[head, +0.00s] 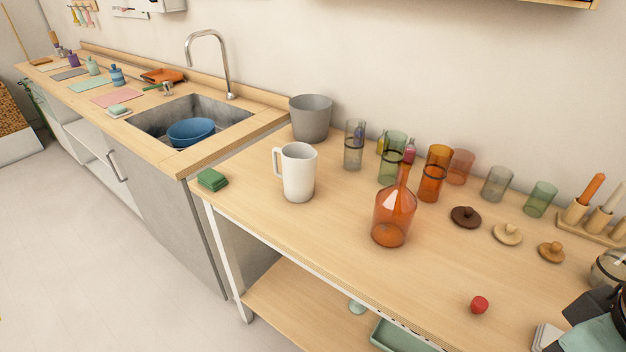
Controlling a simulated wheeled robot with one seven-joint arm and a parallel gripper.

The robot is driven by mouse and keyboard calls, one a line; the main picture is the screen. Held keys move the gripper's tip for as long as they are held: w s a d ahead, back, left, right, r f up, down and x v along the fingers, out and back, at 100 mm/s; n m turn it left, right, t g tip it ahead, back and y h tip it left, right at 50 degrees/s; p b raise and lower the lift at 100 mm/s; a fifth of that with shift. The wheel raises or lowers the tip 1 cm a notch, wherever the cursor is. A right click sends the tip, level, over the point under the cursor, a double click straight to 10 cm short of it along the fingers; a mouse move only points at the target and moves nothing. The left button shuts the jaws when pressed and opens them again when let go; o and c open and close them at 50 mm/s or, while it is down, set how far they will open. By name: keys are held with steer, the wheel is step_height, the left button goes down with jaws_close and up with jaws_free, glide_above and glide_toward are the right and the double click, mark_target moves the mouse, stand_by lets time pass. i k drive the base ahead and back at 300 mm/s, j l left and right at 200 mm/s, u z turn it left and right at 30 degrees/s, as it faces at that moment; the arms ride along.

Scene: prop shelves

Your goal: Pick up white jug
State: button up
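The white jug (299,174) stands upright on the wooden table, left of the middle of the head view. Its handle points to the left. No object covers it. A dark part of my own arm shows at the lower right edge of the view, but my gripper's fingers cannot be made out there. The jug stands free of any gripper.
An orange glass bottle (394,218) stands to the jug's right. A grey bucket (311,119) and a clear glass (354,147) stand behind it. A green sponge (212,180) lies to its left. The table in front of the jug is clear.

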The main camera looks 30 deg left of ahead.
mark_target(292, 171)
steer(key=u, duration=1.25)
steer(key=z, duration=0.5)
